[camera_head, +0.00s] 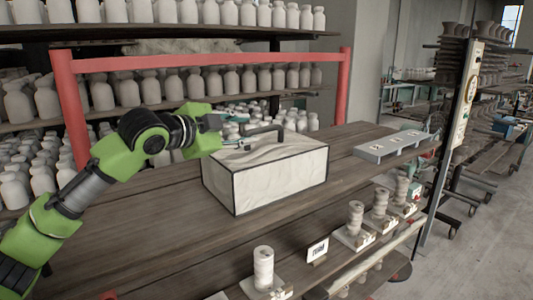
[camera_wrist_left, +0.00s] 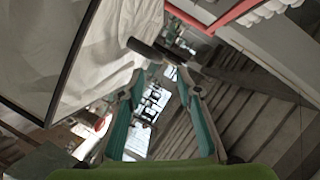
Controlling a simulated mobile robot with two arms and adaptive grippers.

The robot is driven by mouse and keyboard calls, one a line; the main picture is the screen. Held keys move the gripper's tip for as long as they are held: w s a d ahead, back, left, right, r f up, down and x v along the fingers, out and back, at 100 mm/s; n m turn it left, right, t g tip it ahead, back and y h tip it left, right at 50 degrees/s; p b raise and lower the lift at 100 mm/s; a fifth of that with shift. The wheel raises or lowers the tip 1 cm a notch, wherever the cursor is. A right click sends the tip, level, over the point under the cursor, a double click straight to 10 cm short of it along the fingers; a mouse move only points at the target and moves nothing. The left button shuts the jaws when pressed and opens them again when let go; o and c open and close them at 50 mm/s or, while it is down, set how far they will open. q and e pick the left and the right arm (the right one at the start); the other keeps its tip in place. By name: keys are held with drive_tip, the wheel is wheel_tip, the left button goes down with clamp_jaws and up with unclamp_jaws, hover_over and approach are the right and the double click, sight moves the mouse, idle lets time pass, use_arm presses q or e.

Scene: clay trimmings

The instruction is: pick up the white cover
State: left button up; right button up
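The white cover (camera_head: 275,180) is a box shape with wrinkled white sides, dark edges and a black handle (camera_head: 265,130) on top. It stands on the wooden table (camera_head: 120,240). My left gripper (camera_head: 242,130) is above the cover's top, close to the handle's left end. Its teal fingers (camera_wrist_left: 167,60) are apart, and I see nothing held between them. The cover's white surface (camera_wrist_left: 110,60) fills the upper left of the left wrist view. I cannot tell whether a finger touches the handle. My right gripper is not in view.
A grey tray with pale tiles (camera_head: 370,155) lies behind the cover to the right. Stacked clay pieces (camera_head: 263,268) and a small sign (camera_head: 317,250) stand along the front. A red frame (camera_head: 200,59) and shelves of white bottles are behind. The table's left part is clear.

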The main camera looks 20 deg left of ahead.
sight(264, 128)
use_arm(q)
drive_tip(key=x, duration=0.2)
drive_tip(key=p+x, duration=0.1)
drive_tip(key=shift+w+d+r, duration=0.1)
drive_tip(key=shift+w+d, duration=0.2)
drive_tip(key=shift+d, duration=0.05)
drive_tip(key=p+x, duration=0.2)
drive_tip(key=x, duration=0.1)
drive_tip(key=shift+p+x, duration=0.8)
drive_tip(key=shift+x, duration=0.3)
drive_tip(key=shift+w+d+f, duration=0.1)
drive_tip(key=shift+w+f, duration=0.35)
drive_tip(key=shift+w, duration=0.05)
drive_tip(key=shift+s+r, duration=0.1)
drive_tip(key=shift+r, duration=0.05)
clamp_jaws()
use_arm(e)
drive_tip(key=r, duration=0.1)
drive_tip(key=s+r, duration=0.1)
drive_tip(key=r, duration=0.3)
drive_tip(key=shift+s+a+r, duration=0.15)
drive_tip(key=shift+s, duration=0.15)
